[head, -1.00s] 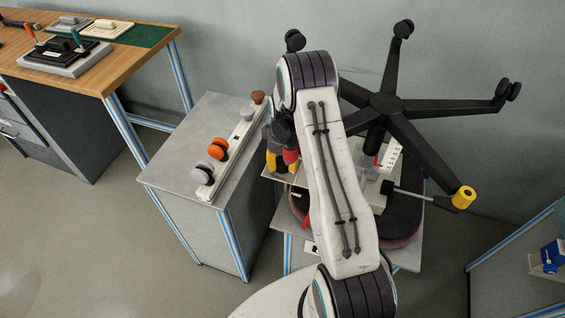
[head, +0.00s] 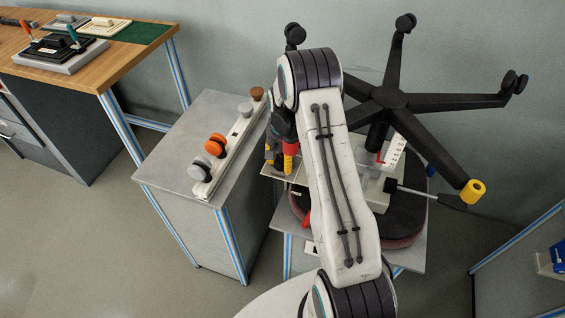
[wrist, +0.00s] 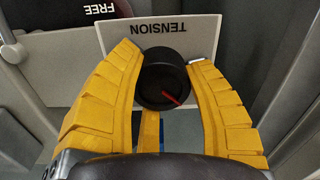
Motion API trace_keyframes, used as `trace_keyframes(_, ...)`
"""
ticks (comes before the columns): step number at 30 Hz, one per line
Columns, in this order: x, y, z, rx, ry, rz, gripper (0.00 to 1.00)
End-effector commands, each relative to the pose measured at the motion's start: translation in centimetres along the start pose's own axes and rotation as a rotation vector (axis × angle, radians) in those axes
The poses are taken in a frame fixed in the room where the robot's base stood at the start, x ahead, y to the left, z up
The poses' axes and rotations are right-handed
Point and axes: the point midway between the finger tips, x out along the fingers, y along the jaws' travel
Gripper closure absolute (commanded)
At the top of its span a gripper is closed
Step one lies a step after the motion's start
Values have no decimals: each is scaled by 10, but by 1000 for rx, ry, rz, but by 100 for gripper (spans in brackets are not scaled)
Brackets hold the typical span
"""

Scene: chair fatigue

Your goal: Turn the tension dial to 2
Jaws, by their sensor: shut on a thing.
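The tension dial (wrist: 163,80) is a round black knob with a red pointer line, in the middle of the wrist view. The pointer slants toward the lower right there. A white plate (wrist: 195,32) behind it reads TENSION, upside down in this view. My gripper's yellow fingers (wrist: 165,65) stand on both sides of the dial and are shut on it. No scale numbers are readable around the dial. In the head view my gripper (head: 279,160) shows only partly beside my arm, and the dial is hidden.
An upturned chair base (head: 388,97) with black spokes and casters stands behind my arm. A grey cabinet (head: 165,165) with a rail of knobs stands left. A black plate reading FREE (wrist: 85,12) is upper left.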

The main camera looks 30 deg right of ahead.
Motion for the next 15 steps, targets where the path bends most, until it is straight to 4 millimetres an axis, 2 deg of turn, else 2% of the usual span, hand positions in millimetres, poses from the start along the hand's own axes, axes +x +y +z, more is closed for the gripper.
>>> trace_keyframes(15, -1, -1, -4, 108, 12, -5, 84)
